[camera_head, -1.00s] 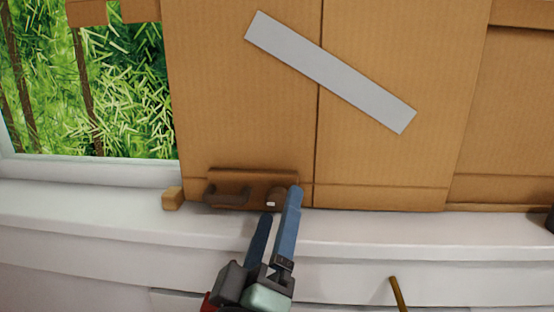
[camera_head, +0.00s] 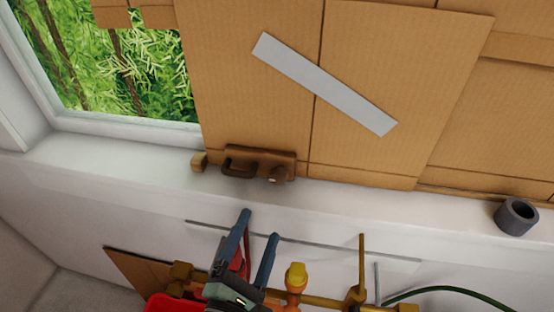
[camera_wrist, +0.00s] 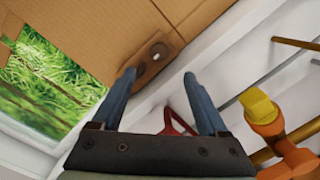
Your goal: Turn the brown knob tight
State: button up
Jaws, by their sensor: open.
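The brown knob (camera_head: 278,174), with a pale mark on it, sits at the right end of a brown bracket (camera_head: 250,155) at the foot of the cardboard panel, just above the white ledge. In the wrist view the round knob (camera_wrist: 158,50) shows beyond my fingertips, roughly between them. My gripper (camera_head: 259,226) has blue fingers spread apart with nothing between them. It is below and in front of the ledge in the head view, clear of the knob. It also shows in the wrist view (camera_wrist: 160,76).
A dark grey hollow cylinder (camera_head: 516,217) stands on the ledge (camera_head: 400,205) at right. Below are brass pipework with a yellow-capped orange fitting (camera_head: 295,278), a green hose (camera_head: 450,291) and a red object (camera_head: 175,305).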

aim_at(277, 180)
jog(key=shift+n, duration=0.3)
jog(key=p+x, duration=0.3)
jog(key=x, duration=0.9)
jog(key=shift+w+f, duration=0.1)
jog(key=shift+w, duration=0.2)
jog(key=shift+c, duration=0.2)
grip_shut()
